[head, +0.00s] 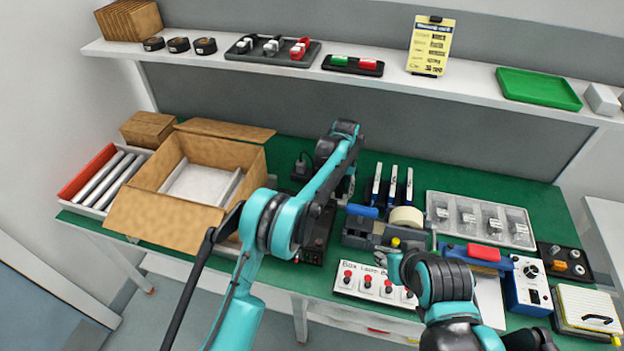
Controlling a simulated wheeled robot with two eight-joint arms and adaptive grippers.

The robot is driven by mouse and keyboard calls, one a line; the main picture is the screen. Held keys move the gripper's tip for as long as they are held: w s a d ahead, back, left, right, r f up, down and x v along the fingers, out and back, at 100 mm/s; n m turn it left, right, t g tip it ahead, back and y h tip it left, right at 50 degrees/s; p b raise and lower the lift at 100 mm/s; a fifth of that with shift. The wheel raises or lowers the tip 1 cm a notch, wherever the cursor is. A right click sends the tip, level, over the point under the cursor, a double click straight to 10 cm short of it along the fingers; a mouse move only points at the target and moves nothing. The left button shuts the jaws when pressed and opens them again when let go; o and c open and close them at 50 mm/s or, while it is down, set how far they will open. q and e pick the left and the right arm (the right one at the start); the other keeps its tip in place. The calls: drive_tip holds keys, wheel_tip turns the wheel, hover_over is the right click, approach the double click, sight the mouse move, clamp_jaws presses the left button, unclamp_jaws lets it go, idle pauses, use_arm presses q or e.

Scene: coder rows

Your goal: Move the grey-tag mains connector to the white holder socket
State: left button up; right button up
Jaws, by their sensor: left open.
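A black plug-like piece (301,165) stands upright on the green bench, just left of my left gripper; it may be a mains connector, but I cannot make out a tag. My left gripper (345,187) is open, pointing down over the bench; its fingertips are small and partly hidden by my arm. A dark panel (313,240) lies below it, largely covered by my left arm. My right gripper (397,262) is low over the bench front, its fingers unclear. A dark tray (272,58) on the shelf holds grey, white and red-marked pieces. I cannot identify the white holder socket.
An open cardboard box (165,220) stands left of my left arm. Bare green bench shows at the back right (500,180).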

use_arm(q)
wheel_tip(320, 180, up, 12)
drive_tip(key=s+a+r+n+t, duration=0.2)
drive_tip(key=s+a+r+t, duration=0.2)
drive_tip(key=s+a+r, duration=1.15)
drive_tip(key=s+a+f+t, duration=0.1)
drive_tip(key=s+a+f, duration=0.2)
drive_tip(key=s, duration=0.3)
drive_tip(key=s+a+f+t, duration=0.1)
drive_tip(key=s+a+f, duration=0.2)
drive_tip(key=s, duration=0.4)
drive_tip(key=s+a+f+n+t, duration=0.1)
drive_tip(key=s+a+f, duration=0.3)
drive_tip(key=s+a, duration=0.1)
drive_tip(key=shift+s+a, duration=0.35)
drive_tip(key=shift+s, duration=0.35)
